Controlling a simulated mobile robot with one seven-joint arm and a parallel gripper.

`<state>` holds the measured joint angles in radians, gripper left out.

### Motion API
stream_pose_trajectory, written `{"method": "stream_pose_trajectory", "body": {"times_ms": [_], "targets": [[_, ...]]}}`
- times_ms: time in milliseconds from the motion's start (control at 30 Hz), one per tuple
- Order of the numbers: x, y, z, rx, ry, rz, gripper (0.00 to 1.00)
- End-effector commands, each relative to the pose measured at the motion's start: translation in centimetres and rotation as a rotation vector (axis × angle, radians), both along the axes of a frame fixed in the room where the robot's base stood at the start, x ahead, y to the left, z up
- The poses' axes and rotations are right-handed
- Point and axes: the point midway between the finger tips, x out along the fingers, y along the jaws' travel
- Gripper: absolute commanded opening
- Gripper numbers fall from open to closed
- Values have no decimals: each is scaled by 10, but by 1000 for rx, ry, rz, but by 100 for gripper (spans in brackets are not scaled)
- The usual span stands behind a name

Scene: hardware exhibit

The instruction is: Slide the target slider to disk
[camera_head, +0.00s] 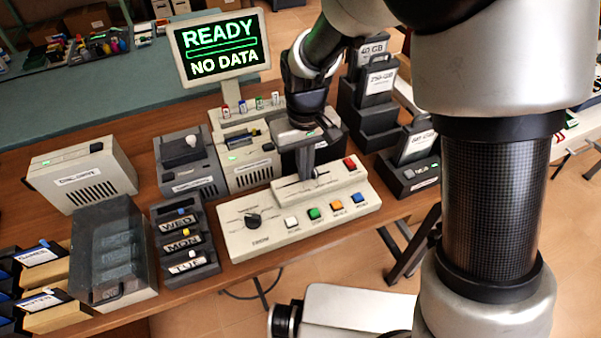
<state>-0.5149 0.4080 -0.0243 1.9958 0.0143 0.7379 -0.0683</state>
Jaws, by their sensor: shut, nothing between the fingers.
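A beige control panel (243,240) stands near the front edge of the table. Its raised back block (345,173) carries a dark slider slot with small lettering below it, too small to read. My gripper (308,176) points down at the middle of this slot, its fingers together with nothing visible between them. The fingers hide the slider knob, so I cannot tell its exact position or whether they touch it.
The panel also has a black knob (253,220), several coloured buttons and a red button (350,162). Dark day-labelled drawers (184,243) and a grey lidded case (110,250) stand left. Drive docks (410,165) stand right. My arm covers the right side.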

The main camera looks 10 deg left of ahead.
Motion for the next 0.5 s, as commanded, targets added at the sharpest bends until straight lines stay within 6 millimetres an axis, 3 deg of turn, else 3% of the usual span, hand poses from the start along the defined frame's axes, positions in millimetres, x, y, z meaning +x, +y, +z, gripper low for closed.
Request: {"method": "stream_pose_trajectory", "body": {"times_ms": [500], "targets": [[-3,5,1,0,0,0,0]]}}
